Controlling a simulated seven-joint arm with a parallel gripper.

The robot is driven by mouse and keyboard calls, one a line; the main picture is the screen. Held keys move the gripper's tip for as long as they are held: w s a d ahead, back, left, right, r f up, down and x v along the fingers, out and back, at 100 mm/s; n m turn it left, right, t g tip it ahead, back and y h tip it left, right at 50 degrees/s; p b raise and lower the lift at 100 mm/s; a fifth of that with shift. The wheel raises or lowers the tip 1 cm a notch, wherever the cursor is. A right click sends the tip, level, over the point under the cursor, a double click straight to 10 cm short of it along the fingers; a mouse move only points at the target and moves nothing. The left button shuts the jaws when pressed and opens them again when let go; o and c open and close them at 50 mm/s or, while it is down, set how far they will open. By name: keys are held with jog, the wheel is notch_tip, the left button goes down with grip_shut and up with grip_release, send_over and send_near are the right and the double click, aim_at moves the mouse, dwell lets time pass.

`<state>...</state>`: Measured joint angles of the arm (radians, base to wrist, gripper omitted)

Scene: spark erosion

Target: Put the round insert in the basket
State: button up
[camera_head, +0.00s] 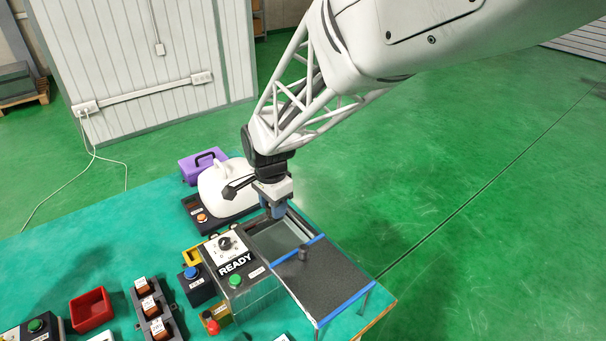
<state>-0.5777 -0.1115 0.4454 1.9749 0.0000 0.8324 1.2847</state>
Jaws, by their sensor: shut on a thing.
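My gripper (274,208) is low over the far end of an open tank (262,240) beside a grey control box marked READY (237,263). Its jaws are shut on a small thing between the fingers. The fingers hide most of that thing, so I cannot tell whether it is the round insert. I cannot make out a round insert anywhere else. No basket shows clearly; the inside of the tank is partly hidden by my gripper and the cover.
A white domed device (220,192) and purple case (203,163) stand behind. A red bin (91,310) and labelled blocks (152,306) are at left.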

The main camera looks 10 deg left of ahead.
send_over(277, 242)
jog(key=shift+a+f, duration=0.1)
jog(key=shift+f, duration=3)
jog(key=shift+f, duration=1.85)
jog(key=shift+f, duration=0.15)
jog(key=o, duration=0.8)
notch_tip(277, 242, up, 12)
jog(key=shift+s+r, duration=0.1)
jog(key=shift+r, duration=0.05)
